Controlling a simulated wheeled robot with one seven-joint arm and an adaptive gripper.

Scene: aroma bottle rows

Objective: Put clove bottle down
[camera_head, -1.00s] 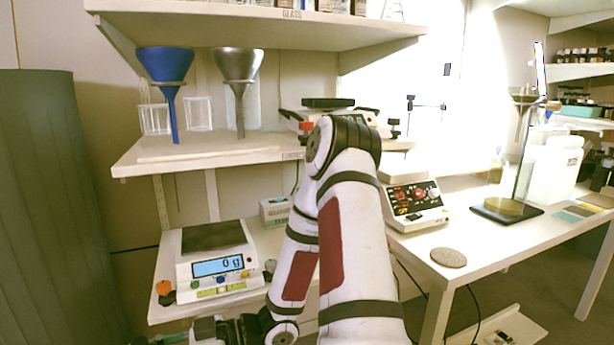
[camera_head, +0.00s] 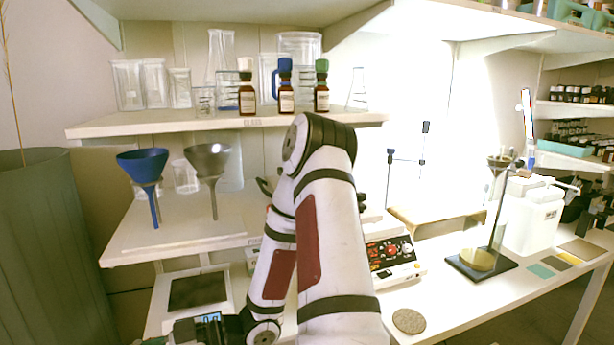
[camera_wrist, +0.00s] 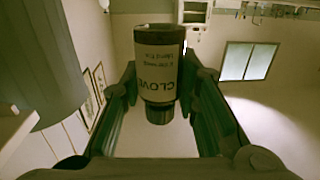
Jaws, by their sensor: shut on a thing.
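The clove bottle (camera_wrist: 158,68) is between the fingers of my gripper (camera_wrist: 158,85) in the wrist view. It is dark with a pale label reading CLOVE, which appears upside down there. My gripper is shut on its sides. In the head view my arm reaches down to the lower left, and the gripper end (camera_head: 190,332) is partly cut off by the bottom edge. The bottle cannot be made out in the head view.
Three brown bottles with white (camera_head: 246,92), blue (camera_head: 286,92) and green (camera_head: 322,90) caps stand on the upper shelf (camera_head: 150,124) among glassware. Blue (camera_head: 143,165) and grey (camera_head: 208,165) funnels stand on the shelf below. A scale (camera_head: 198,291) sits lower left.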

